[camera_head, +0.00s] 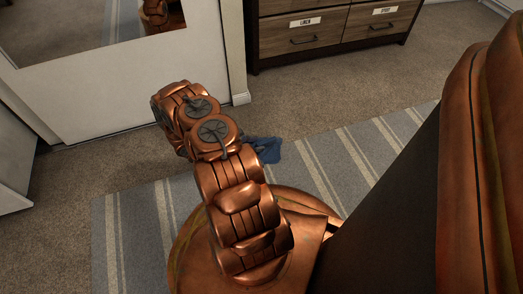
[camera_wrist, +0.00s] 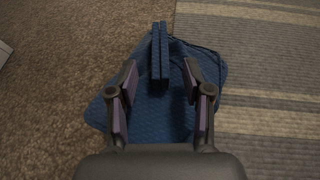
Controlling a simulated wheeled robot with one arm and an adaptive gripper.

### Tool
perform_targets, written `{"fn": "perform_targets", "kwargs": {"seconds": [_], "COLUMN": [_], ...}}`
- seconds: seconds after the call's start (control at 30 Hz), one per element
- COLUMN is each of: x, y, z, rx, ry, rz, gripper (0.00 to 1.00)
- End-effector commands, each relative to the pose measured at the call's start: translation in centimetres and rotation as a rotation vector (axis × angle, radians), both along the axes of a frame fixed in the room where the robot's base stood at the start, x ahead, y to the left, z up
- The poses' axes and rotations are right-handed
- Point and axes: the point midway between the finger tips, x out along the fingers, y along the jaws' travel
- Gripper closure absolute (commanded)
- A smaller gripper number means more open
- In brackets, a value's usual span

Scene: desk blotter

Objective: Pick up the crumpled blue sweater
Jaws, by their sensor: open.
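The blue sweater (camera_wrist: 178,120) lies on the floor under my gripper (camera_wrist: 159,68), across the border of the brown carpet and the striped rug. A narrow upright dark blue piece (camera_wrist: 160,52) stands between the fingers; I cannot tell if it is a raised fold of the sweater. My gripper is open, with one finger on each side of this piece. Whether the fingers touch the cloth is unclear. In the head view, only a small part of the sweater (camera_head: 268,152) shows beside my arm, which hides the rest and my gripper.
The grey striped rug (camera_head: 130,232) spreads over the floor on the right in the wrist view. A wooden drawer unit (camera_head: 335,30) with labelled drawers stands at the back. A white panel with a mirror (camera_head: 80,30) stands at the left. Open carpet (camera_head: 310,98) lies between.

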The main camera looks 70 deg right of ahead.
Motion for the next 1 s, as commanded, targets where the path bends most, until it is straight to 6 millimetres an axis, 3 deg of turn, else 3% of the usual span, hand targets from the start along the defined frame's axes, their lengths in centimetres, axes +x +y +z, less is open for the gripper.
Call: {"fn": "perform_targets", "kwargs": {"seconds": [0.2, 0.5, 1.0], "x": [-1.3, -1.5, -1.5], "y": [-1.6, -1.8, -1.8], "z": [-1.1, -1.0, -1.0], "rx": [0.000, 0.000, 0.000], "ry": [0.000, 0.000, 0.000], "rz": [-0.001, 0.000, 0.000], "gripper": [0.50, 0.50, 1.00]}}
